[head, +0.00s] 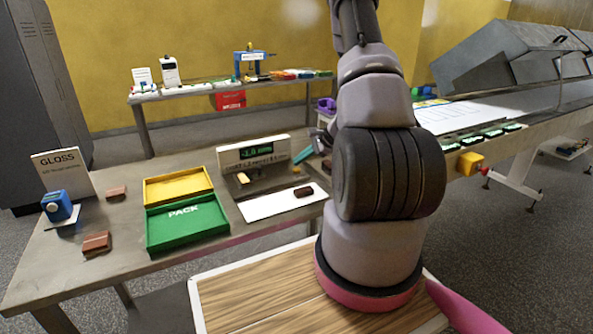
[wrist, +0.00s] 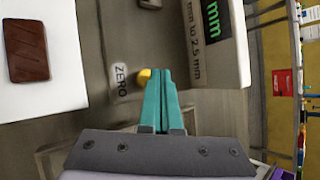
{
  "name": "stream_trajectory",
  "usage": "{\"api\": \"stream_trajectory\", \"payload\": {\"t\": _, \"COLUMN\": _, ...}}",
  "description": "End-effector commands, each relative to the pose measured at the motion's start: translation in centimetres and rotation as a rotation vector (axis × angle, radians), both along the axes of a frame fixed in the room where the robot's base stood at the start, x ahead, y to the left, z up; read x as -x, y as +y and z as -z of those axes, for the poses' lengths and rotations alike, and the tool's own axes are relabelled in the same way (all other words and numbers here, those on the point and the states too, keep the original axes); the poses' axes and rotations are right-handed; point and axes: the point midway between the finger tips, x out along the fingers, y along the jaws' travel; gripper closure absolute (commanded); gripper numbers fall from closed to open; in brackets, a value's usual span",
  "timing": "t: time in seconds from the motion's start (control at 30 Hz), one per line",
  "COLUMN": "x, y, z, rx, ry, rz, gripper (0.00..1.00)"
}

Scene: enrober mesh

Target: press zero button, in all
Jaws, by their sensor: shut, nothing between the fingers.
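The gauge (head: 253,153) stands on the steel table with a lit green display reading in mm; it also shows at the right of the wrist view (wrist: 213,40). In the wrist view a yellow button (wrist: 143,76) sits beside the ZERO label (wrist: 121,81), partly hidden by my fingertips. My gripper (wrist: 155,74) is shut and empty, its teal fingers at the button's edge in the picture. Whether they touch it I cannot tell. In the head view my gripper (head: 299,157) shows beside the gauge's right end, partly behind my arm.
A dark chocolate piece (head: 303,191) lies on a white plate (head: 265,207) in front of the gauge. A green PACK tray (head: 188,226) and a yellow tray (head: 178,186) stand to the left. A GLOSS sign (head: 62,173) and blue device (head: 57,206) are farther left.

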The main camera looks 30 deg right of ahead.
Motion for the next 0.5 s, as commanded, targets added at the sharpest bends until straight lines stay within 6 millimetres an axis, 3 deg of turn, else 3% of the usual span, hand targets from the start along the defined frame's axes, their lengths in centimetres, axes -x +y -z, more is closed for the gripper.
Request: {"api": "stream_trajectory", "payload": {"t": 0.5, "x": 0.0, "y": 0.0, "z": 0.76, "rx": -0.001, "ry": 0.0, "rz": 0.001, "gripper": 1.0}}
